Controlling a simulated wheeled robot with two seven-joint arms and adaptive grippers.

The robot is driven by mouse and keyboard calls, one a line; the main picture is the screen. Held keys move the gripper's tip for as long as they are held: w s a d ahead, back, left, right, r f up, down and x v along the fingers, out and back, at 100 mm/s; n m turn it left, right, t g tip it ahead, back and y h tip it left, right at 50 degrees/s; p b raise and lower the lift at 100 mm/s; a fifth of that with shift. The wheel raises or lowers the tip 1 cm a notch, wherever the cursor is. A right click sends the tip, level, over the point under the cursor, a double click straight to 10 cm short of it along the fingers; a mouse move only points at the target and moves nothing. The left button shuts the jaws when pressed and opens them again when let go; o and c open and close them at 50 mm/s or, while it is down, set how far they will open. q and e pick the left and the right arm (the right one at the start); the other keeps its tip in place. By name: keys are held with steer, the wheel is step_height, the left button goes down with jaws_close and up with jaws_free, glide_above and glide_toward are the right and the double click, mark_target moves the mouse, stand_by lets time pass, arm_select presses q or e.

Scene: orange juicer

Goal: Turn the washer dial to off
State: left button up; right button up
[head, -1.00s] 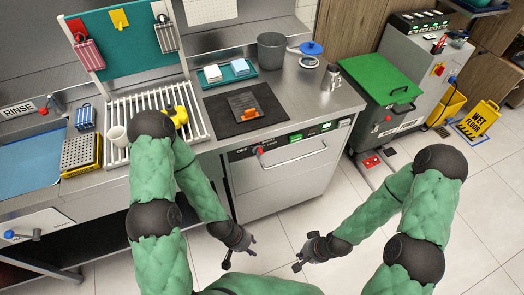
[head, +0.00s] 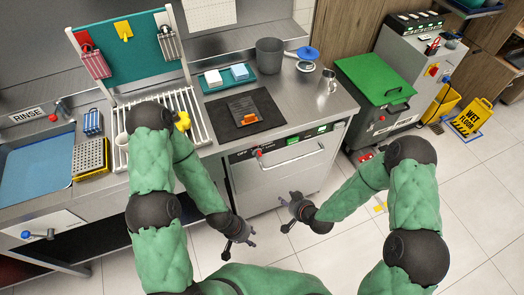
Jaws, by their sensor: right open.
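The washer (head: 280,180) stands under the steel counter, with a control strip along its top front edge. Its red dial (head: 257,153) sits at the left of that strip, beside the lettering OFF. The way the dial points is too small to tell. My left gripper (head: 237,248) hangs low, in front of the washer's lower left side, apart from it; its fingers look spread and empty. My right gripper (head: 288,212) is open and empty, in front of the washer, below and to the right of the dial, touching nothing.
A bar handle (head: 292,160) crosses the washer's front, right of the dial. On the counter above lie a dark mat (head: 270,104) with an orange-marked item and a grey bin (head: 270,55). A green-lidded machine (head: 375,85) stands to the right.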

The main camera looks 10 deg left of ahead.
mark_target(258, 155)
steer(key=w+a+r+n+t+y+p, duration=0.1)
steer(key=w+a+r+t+p, duration=0.15)
steer(key=r, duration=0.35)
steer(key=w+a+r+n+t+y+p, duration=0.1)
steer(key=w+a+r+y, duration=0.15)
steer(key=a+r, duration=0.2)
arm_select(q)
step_height(258, 155, up, 3)
steer(key=shift+r+b, duration=0.2)
steer(key=shift+b, duration=0.55)
arm_select(e)
steer(key=x, duration=1)
steer(key=shift+w+d+h, duration=0.25)
steer(key=shift+w+h, duration=0.1)
steer(key=shift+w, duration=0.1)
jaws_close()
